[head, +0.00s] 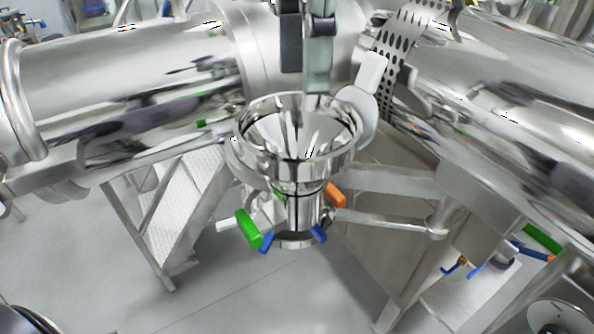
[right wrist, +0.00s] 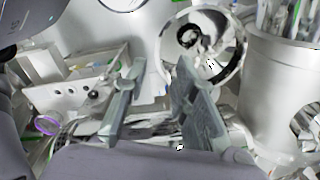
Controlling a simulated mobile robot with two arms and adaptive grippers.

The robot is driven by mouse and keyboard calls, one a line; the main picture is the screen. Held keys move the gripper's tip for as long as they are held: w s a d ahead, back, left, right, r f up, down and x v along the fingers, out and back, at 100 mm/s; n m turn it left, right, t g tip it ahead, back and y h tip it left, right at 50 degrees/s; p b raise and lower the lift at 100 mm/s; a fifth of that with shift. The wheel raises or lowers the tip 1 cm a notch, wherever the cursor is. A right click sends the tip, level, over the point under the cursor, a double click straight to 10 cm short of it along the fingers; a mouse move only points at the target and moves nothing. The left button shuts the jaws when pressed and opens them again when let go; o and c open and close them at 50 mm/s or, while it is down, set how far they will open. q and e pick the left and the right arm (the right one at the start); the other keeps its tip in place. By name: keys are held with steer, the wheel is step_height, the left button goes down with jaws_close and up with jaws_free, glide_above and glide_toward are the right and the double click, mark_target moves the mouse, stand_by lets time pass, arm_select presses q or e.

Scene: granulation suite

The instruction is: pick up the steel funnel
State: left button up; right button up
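A shiny steel funnel-shaped bowl (head: 295,165), wide rim up, stands upright in the middle of the head view. It sits above a narrow steel neck with green, orange and blue handles around it. My right gripper (head: 304,82) comes down from the top of the head view, its fingertips at the far rim of the bowl. I cannot tell whether they touch it. In the right wrist view the gripper (right wrist: 160,65) has its two grey fingers well apart, with nothing held between them. My left gripper is not in view.
Large polished steel cylinders (head: 130,80) flank the bowl on the left and on the right (head: 510,65). A perforated steel strip (head: 398,45) rises behind it on the right. A pipe arm (head: 385,218) runs right from the neck. Grey floor (head: 220,295) is open below.

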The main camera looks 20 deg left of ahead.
steer(key=p, duration=0.1)
glide_above(305, 157)
step_height(305, 157, down, 4)
step_height(305, 157, down, 6)
steer(key=p, duration=0.2)
steer(key=shift+w+r+p, duration=0.1)
steer(key=shift+p, duration=0.3)
steer(key=shift+f, duration=0.35)
steer(key=shift+c, duration=0.2)
jaws_close()
